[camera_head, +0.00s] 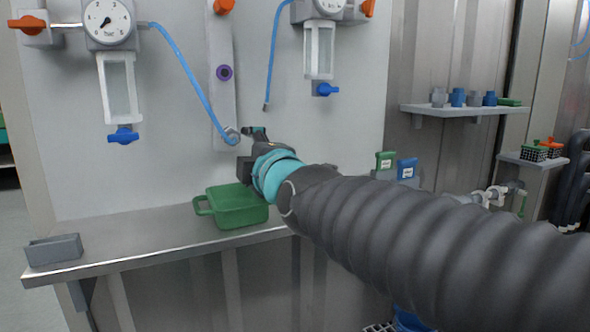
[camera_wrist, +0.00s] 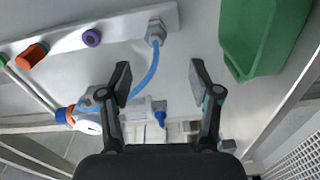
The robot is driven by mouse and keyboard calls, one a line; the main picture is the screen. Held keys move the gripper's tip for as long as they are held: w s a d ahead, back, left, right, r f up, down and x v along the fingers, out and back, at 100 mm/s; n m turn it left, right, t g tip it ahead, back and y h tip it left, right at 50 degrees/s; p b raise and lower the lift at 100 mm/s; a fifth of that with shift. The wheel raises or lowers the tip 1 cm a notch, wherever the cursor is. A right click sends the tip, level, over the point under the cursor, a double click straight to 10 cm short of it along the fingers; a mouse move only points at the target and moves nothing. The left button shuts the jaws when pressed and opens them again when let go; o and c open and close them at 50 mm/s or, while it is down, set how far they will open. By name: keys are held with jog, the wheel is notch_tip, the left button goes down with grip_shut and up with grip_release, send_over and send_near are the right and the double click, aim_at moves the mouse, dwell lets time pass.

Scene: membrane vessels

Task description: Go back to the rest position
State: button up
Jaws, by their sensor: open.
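My gripper (camera_head: 254,132) is at the end of my outstretched arm, in front of the upright panel and above the green container (camera_head: 238,207). In the wrist view my gripper (camera_wrist: 162,80) is open, with nothing between its fingertips. A blue hose (camera_head: 186,63) runs from the left gauge to a metal fitting (camera_head: 231,135) low on the panel's strip, just left of my gripper. In the wrist view the hose (camera_wrist: 152,72) meets the fitting (camera_wrist: 156,31) beyond the fingertips and passes behind the left finger. Whether a finger touches the hose, I cannot tell.
The steel bench (camera_head: 140,243) bears the green container and a grey box (camera_head: 54,250) at the left. A second blue hose (camera_head: 271,60) hangs with its lower end free, above my gripper. A wall shelf (camera_head: 460,110) stands at the right. My arm hides part of the bench.

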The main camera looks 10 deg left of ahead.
jog(key=s+f+m+g+h, duration=0.1)
jog(key=s+f+m+g, duration=0.15)
jog(key=f, duration=0.35)
jog(key=s+f+m+g, duration=0.1)
jog(key=f+m+g, duration=0.1)
jog(key=f+m, duration=0.25)
jog(key=s+d+f+m+g+h+p, duration=0.25)
jog(key=s+d+f+m, duration=0.2)
jog(key=d+f, duration=0.35)
jog(key=s+d+m+h+p, duration=0.2)
jog(key=s+d+m, duration=0.2)
jog(key=d, duration=0.3)
jog(key=s+d+f+m+g+h+p, duration=0.1)
jog(key=s+d+m+h+p, duration=0.1)
jog(key=d, duration=0.6)
jog(key=s+d+m+g+h+p, duration=0.1)
jog(key=s+d+m+h+p, duration=0.1)
jog(key=s+d+m, duration=0.3)
jog(key=shift+s+d+f+m+p, duration=0.4)
jog(key=shift+s+d+p, duration=0.2)
jog(key=shift+s+d, duration=0.45)
